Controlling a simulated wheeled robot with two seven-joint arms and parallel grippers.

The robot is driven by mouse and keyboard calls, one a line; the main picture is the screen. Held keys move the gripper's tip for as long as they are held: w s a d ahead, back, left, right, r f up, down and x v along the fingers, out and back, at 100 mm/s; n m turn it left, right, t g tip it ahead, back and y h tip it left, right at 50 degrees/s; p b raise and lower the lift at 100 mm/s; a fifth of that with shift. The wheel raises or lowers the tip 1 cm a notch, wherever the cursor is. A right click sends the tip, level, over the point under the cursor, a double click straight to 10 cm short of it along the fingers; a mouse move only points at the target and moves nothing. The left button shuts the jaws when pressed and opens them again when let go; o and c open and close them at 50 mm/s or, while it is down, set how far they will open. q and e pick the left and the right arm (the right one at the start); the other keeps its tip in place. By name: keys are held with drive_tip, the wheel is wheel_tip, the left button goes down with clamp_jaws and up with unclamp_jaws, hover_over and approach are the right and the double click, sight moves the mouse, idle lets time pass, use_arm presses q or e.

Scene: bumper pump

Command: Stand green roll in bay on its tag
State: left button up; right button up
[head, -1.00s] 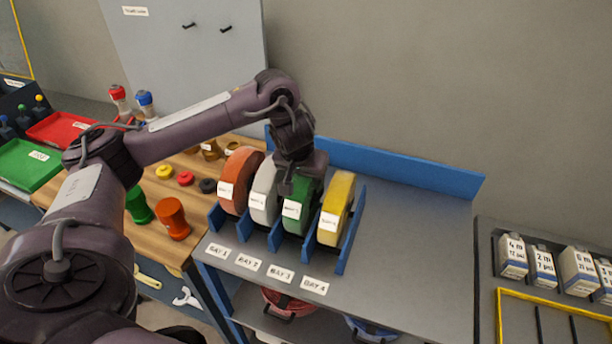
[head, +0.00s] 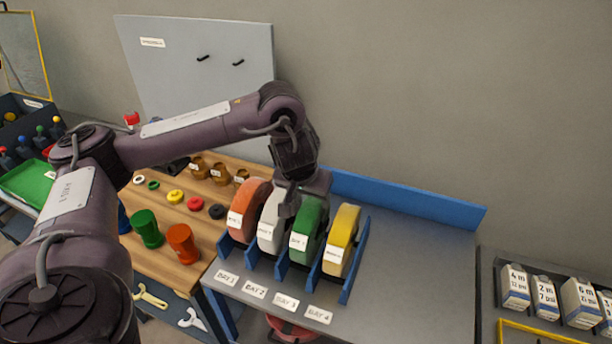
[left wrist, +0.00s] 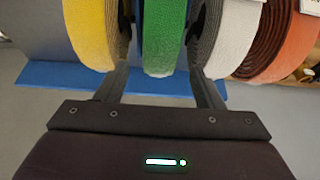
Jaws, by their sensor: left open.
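The green roll (head: 314,215) stands on edge in the rack, between the grey-white roll (head: 271,212) and the yellow roll (head: 345,228). It lines up with the BAY 3 tag (head: 286,302) on the bench in front. My left gripper (head: 301,203) is open over the green roll's upper part. In the left wrist view its fingers (left wrist: 165,42) lie on either side of the green roll (left wrist: 164,35), one towards the yellow roll and one towards the grey-white roll. I cannot tell whether they touch it. My right gripper is not in view.
The orange roll (head: 247,208) stands at the rack's left end. Blue dividers (head: 352,270) flank the rolls closely. The grey bench top (head: 420,265) is clear to the right. A blue rail (head: 410,200) runs behind. Green and orange spools stand on the wooden table (head: 165,258).

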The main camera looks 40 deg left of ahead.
use_arm(q)
drive_tip(key=p+v, duration=0.1)
drive_tip(key=v, duration=0.2)
drive_tip(key=shift+w+r, duration=0.1)
drive_tip(key=shift+v, duration=0.8)
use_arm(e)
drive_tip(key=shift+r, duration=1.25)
use_arm(q)
drive_tip(key=shift+s, duration=0.25)
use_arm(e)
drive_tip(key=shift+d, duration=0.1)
